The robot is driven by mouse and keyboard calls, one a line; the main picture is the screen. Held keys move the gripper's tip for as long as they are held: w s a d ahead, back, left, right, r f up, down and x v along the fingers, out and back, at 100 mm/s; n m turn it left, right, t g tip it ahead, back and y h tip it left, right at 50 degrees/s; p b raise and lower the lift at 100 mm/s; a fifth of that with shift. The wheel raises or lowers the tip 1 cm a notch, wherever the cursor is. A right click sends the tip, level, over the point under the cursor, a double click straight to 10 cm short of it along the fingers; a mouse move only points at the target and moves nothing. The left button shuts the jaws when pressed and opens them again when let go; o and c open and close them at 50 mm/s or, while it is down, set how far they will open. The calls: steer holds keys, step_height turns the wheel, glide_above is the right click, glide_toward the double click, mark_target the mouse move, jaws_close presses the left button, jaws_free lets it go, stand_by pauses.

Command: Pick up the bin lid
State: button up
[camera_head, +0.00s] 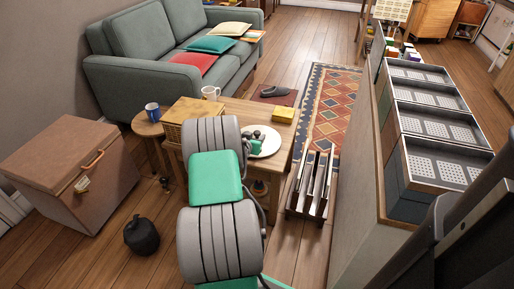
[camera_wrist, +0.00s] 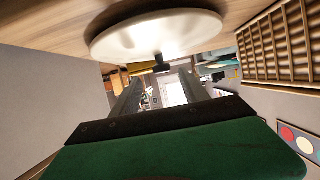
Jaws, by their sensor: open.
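A white round disc with a small dark knob, which looks like the bin lid (camera_head: 270,146), lies on the low wooden table in the head view. It also shows at the top of the tilted wrist view (camera_wrist: 150,35), with the knob (camera_wrist: 161,63) standing out from its middle. My gripper (camera_wrist: 160,85) is open and empty, with its two dark fingers apart and pointing toward the knob. The knob appears beyond the fingertips, roughly between them. In the head view my gripper (camera_head: 250,140) is beside the disc, partly hidden by my arm.
A slatted wooden box (camera_head: 190,110), a white mug (camera_head: 211,92) and a yellow box (camera_head: 283,115) share the table (camera_head: 280,165). A brown chest (camera_head: 75,170) and black bag (camera_head: 142,236) stand left. A dark rack (camera_head: 312,185) and tall shelf (camera_head: 360,225) stand right.

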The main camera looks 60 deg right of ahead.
mark_target(257, 133)
steer(key=b+x, duration=0.2)
steer(key=x, duration=0.4)
steer(key=shift+w+a+f, duration=0.1)
jaws_close()
stand_by(0.4)
